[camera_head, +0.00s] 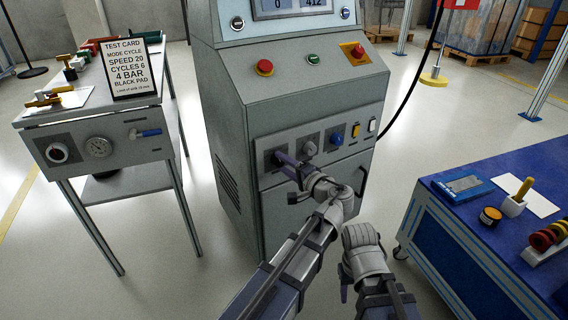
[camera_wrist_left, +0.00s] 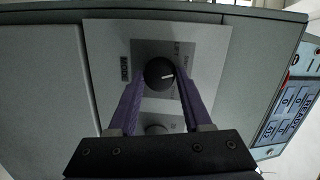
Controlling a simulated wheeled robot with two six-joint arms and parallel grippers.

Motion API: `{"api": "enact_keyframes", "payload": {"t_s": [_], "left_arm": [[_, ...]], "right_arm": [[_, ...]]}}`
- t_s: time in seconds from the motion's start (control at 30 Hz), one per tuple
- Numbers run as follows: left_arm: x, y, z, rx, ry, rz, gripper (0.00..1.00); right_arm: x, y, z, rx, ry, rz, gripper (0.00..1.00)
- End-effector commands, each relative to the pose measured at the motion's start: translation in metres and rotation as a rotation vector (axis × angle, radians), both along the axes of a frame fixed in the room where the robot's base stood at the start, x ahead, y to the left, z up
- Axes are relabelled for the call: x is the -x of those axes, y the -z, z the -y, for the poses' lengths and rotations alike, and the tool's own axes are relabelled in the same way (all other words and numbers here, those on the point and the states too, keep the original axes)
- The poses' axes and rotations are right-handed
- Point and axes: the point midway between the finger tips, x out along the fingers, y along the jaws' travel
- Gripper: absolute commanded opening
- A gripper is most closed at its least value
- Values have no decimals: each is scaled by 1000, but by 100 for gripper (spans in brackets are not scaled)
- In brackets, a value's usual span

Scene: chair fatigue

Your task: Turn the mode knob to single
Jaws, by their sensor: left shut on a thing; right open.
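The mode knob (camera_wrist_left: 158,73) is round and black with a white pointer line, on a grey label plate (camera_wrist_left: 205,45) marked MODE. In the left wrist view the line points right; the small print around it is too blurred to read surely. My left gripper (camera_head: 281,157) has its purple fingers on either side of the knob, shut on it; they also show in the left wrist view (camera_wrist_left: 159,88). In the head view the gripper hides the knob on the machine's front panel (camera_head: 262,150). My right arm shows at lower centre, but its fingers cannot be made out.
A red button (camera_head: 264,67) is on the sloped panel above. A test card (camera_head: 126,67) reads MODE CYCLE. A blue bench (camera_head: 470,220) stands right.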

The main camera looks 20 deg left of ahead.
Motion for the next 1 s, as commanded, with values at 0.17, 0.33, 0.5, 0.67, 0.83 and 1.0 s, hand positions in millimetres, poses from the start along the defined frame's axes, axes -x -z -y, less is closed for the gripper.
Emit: {"api": "enact_keyframes", "payload": {"t_s": [0.17, 0.33, 0.5, 0.67, 0.83, 1.0], "left_arm": [[1, 1, 0, 12, -1, 6, 0], [1, 1, 0, 12, -1, 6, 0], [1, 1, 0, 11, -1, 5, 55], [1, 1, 0, 10, -1, 6, 73], [0, 1, 0, 8, -1, 6, 79], [1, 0, 0, 8, -1, 7, 79]], "right_arm": [[0, 0, 0, 0, 0, 0, 50], [0, 0, 0, 0, 0, 0, 50], [0, 0, 0, 0, 0, 0, 50], [0, 0, 0, 0, 0, 0, 50], [0, 0, 0, 0, 0, 0, 50], [0, 0, 0, 0, 0, 0, 50]]}}
